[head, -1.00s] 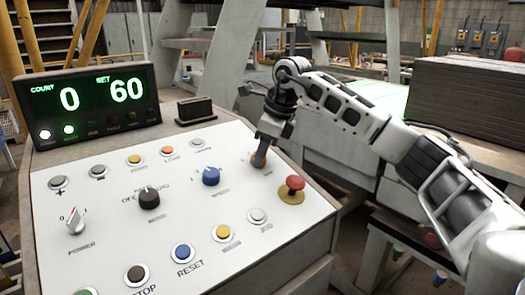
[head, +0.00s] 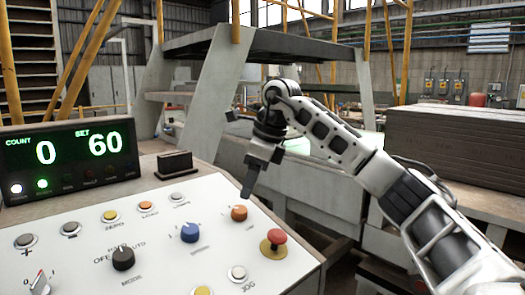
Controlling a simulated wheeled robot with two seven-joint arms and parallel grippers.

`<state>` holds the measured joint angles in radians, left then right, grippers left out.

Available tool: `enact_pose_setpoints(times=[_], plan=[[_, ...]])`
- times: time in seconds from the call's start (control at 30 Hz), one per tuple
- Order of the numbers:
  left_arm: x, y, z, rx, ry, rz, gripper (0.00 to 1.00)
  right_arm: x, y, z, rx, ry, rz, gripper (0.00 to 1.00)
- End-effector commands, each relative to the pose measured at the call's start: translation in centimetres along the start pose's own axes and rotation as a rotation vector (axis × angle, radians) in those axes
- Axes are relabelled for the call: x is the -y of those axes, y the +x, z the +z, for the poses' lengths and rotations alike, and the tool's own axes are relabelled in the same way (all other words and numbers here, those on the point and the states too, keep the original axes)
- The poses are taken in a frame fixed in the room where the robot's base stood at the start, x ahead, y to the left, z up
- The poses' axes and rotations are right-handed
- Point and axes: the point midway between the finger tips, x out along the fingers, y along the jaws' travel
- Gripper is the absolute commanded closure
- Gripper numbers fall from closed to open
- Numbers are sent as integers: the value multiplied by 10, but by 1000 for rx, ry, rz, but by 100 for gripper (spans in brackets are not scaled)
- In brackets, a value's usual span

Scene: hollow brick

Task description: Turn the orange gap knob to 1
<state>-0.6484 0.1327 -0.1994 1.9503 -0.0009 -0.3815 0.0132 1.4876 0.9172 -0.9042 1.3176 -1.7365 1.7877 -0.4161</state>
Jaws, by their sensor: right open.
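The orange gap knob (head: 239,213) sits on the white sloped panel (head: 75,222), near its right edge, and is fully visible. The small print around it is too small to read, so I cannot tell its setting. My right gripper (head: 247,193) points down just above and slightly right of the knob in the picture. Its fingers appear apart from the knob and hold nothing. My left gripper is not in view.
A red mushroom button (head: 277,237) on a yellow base stands right of the knob. A blue knob (head: 190,232) and a black mode knob (head: 123,257) lie to its left. The display (head: 70,160) reads count 0 and set 60.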

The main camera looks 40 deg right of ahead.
Motion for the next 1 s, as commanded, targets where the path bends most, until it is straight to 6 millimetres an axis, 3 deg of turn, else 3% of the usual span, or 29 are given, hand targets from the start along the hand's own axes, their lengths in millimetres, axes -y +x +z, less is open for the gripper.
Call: enact_pose_setpoints(times=[0.2, 0.4, 0.6, 1.0], plan=[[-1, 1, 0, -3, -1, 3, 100, 0, -54, 1, 5, -1, -2, 45], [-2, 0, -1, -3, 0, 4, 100, 0, -84, 1, 3, -1, 0, 45], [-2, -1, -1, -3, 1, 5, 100, 0, -93, 0, 1, -2, 1, 45], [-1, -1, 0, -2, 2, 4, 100, 0, -93, 0, 1, -1, 1, 45]])
